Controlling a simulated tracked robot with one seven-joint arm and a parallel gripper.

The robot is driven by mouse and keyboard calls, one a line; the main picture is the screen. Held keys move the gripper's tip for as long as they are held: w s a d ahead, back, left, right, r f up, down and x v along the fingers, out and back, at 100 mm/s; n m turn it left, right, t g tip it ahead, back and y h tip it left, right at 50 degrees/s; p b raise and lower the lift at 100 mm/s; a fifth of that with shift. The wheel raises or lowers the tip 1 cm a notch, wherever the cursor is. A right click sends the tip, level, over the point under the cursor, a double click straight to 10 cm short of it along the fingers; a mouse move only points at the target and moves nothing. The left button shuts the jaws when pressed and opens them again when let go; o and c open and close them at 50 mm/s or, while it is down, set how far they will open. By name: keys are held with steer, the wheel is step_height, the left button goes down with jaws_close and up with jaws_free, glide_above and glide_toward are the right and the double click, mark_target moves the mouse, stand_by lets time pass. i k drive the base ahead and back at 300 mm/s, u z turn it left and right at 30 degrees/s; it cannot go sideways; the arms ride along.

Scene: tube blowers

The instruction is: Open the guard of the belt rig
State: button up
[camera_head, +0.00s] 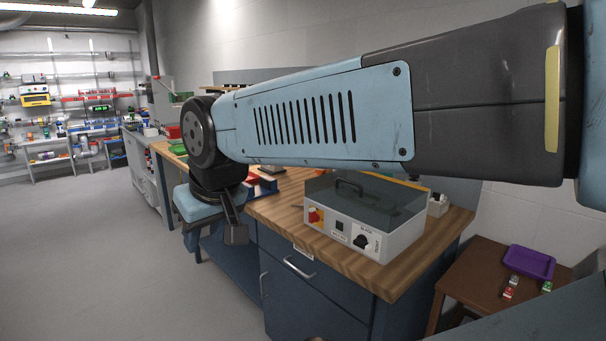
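The belt rig (398,243) is a pale grey box on the wooden bench top. Its front panel has a red switch on yellow, a small dark green-black part and a black knob. The guard (390,205) is a dark see-through cover with a black handle (348,186) on top. It appears to lie down over the box; my arm hides part of its back edge. My gripper (235,232) points down at the left of the rig, beyond the bench's left edge and apart from the guard. Its fingers overlap in this view, so I cannot tell its opening.
Red and blue items (262,186) lie on the bench behind my gripper. A brown side table (480,275) with a purple tray (530,262) and small blocks stands at right. The floor at left is clear.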

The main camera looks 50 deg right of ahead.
mark_target(365, 188)
steer(key=z, duration=0.1)
steer(key=k, duration=1.05)
steer(key=z, duration=0.7)
steer(key=i, duration=1)
